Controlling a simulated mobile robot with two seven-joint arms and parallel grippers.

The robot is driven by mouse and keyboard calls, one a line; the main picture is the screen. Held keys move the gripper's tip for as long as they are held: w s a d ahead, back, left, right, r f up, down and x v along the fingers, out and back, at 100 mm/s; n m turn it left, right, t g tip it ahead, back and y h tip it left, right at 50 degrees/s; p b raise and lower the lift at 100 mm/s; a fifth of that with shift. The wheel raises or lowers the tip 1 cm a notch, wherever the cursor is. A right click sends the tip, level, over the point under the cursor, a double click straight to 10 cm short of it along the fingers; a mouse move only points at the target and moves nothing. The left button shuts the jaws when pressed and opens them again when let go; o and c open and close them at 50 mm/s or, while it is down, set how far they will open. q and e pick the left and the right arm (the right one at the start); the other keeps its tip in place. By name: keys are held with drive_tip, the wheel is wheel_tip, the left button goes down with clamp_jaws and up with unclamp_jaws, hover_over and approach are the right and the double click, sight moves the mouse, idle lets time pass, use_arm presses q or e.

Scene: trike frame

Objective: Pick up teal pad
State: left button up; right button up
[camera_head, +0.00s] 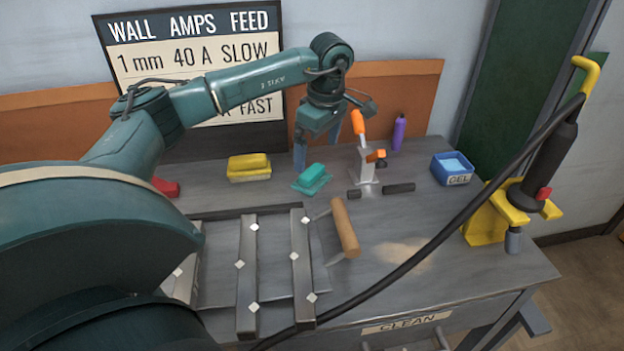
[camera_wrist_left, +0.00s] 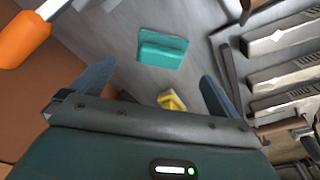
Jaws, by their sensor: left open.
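The teal pad (camera_head: 311,178) lies on the grey workbench, a flat base with a raised block on top. It also shows in the left wrist view (camera_wrist_left: 162,49), ahead of the fingers. My left gripper (camera_head: 329,146) is open and empty above the bench, just behind and above the pad in the head view. Its two fingers point down and are apart from the pad. My right gripper is not in view.
A purple bottle (camera_head: 399,132), a blue gel tub (camera_head: 453,168), metal bars (camera_head: 247,265) and a wooden-handled tool (camera_head: 345,228) are around. A black cable crosses the right side.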

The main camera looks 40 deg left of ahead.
sight(312, 170)
use_arm(q)
drive_tip(key=f, duration=0.4)
drive_tip(key=a+f+b, duration=0.1)
drive_tip(key=f, duration=0.1)
drive_tip(key=shift+s+a, duration=0.1)
drive_tip(key=shift+s, duration=0.15)
drive_tip(key=shift+a+f, duration=0.1)
drive_tip(key=shift+f, duration=0.45)
drive_tip(key=shift+c, duration=0.2)
drive_tip(key=c, duration=1.1)
drive_tip(key=shift+o, duration=0.2)
wheel_tip(312, 170, up, 9)
drive_tip(key=shift+r+p, duration=0.2)
drive_tip(key=shift+p, duration=0.55)
drive_tip(key=shift+r, duration=0.35)
